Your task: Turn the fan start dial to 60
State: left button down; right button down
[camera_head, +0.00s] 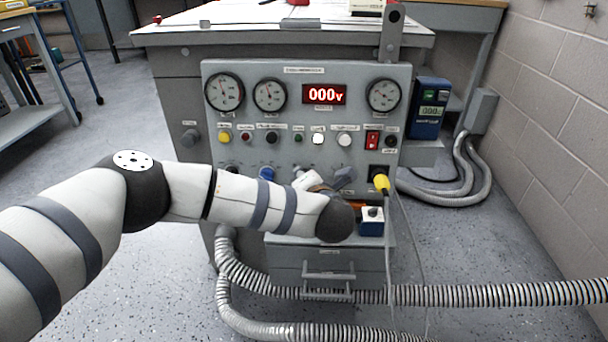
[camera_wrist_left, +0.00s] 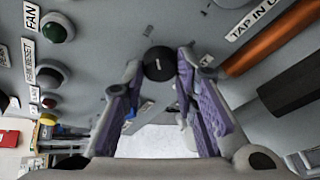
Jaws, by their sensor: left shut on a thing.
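A black round dial (camera_wrist_left: 158,64) with a short light mark stands on the grey panel in the left wrist view. Its label and scale numbers cannot be read, so I cannot tell its setting. My left gripper (camera_wrist_left: 159,68) is shut on this dial, with one purple-padded finger on each side. In the head view my left gripper (camera_head: 308,181) is at the lower middle of the panel (camera_head: 300,118), mostly behind my wrist, and the dial is hidden there. My right gripper is not in view.
A red display (camera_head: 324,95) reads 000v between round gauges. A row of buttons and a red switch (camera_head: 372,140) sit above my gripper. Hoses (camera_head: 480,294) run below.

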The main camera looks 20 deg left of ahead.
pick_arm(q)
jog(key=shift+s+a+f+n+t+h+b, duration=0.15)
jog(key=shift+n+t+h+b, duration=0.95)
jog(key=shift+n+b, duration=2.95)
jog(key=shift+w+a+f+n+t+h+b, duration=0.15)
jog(key=shift+n+t+h+b, duration=0.9)
jog(key=shift+n+b, duration=2.95)
jog(key=shift+s+a+f+n+t+h+b, duration=0.15)
jog(key=shift+n+t+h+b, duration=1.5)
jog(key=shift+n, duration=4.2)
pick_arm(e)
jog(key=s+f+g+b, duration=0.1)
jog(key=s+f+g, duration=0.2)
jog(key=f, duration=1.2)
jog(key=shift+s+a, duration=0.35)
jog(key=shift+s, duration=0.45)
pick_arm(q)
jog(key=shift+r+n+g+y, duration=0.15)
jog(key=shift+n+g+y, duration=0.2)
jog(key=shift+g, duration=0.35)
jog(key=c, duration=1.3)
grip_release()
